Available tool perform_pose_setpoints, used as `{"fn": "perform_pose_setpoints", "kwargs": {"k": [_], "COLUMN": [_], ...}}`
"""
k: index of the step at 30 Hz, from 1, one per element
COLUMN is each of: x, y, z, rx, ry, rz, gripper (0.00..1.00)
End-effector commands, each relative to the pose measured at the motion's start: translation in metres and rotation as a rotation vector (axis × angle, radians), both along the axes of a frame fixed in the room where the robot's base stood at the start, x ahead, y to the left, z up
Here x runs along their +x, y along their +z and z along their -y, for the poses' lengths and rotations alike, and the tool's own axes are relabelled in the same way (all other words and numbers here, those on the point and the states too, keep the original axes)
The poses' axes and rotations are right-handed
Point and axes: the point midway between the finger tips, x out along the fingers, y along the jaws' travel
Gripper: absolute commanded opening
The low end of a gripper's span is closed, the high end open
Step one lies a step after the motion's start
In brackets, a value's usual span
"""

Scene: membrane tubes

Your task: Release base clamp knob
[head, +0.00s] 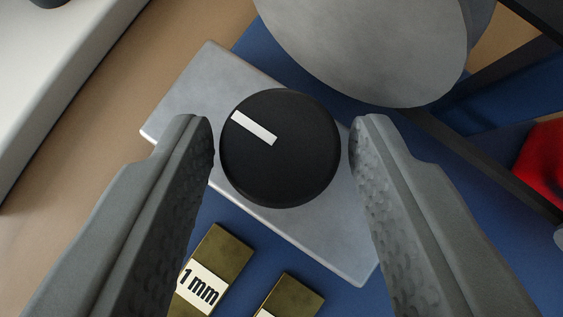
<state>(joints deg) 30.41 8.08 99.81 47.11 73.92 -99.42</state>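The knob (280,165) is a round black disc with a white pointer mark, which points to the upper left. It sits on a grey metal clamp block (310,232). My gripper (281,140) is open, with one grey finger at the left of the knob and one at the right. A narrow gap shows between the knob and each fingertip. I cannot tell how far the fingertips are above the block.
A large grey metal cylinder (365,45) stands just beyond the block. Brass blocks lie in front on the blue surface (330,292), one labelled "1 mm" (228,255). A red object (546,165) and dark bars (480,155) are at the right. A white edge (60,70) is at the left.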

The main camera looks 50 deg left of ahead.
Motion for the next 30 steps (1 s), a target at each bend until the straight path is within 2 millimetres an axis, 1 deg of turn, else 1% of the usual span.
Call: {"fn": "perform_pose_setpoints", "kwargs": {"k": [4,8,11,24,30], "x": [-0.001,-0.006,-0.013,-0.05,-0.063], "y": [0.003,0.012,0.023,0.086,0.109], "z": [0.002,0.01,0.02,0.071,0.09], "rx": [0.0,-0.001,-0.001,-0.002,-0.001], "ry": [-0.001,-0.002,-0.003,-0.002,-0.002], "rz": [0.001,0.002,0.001,0.001,0.002], "gripper": [0.43,0.43,0.43,0.43,0.43]}}
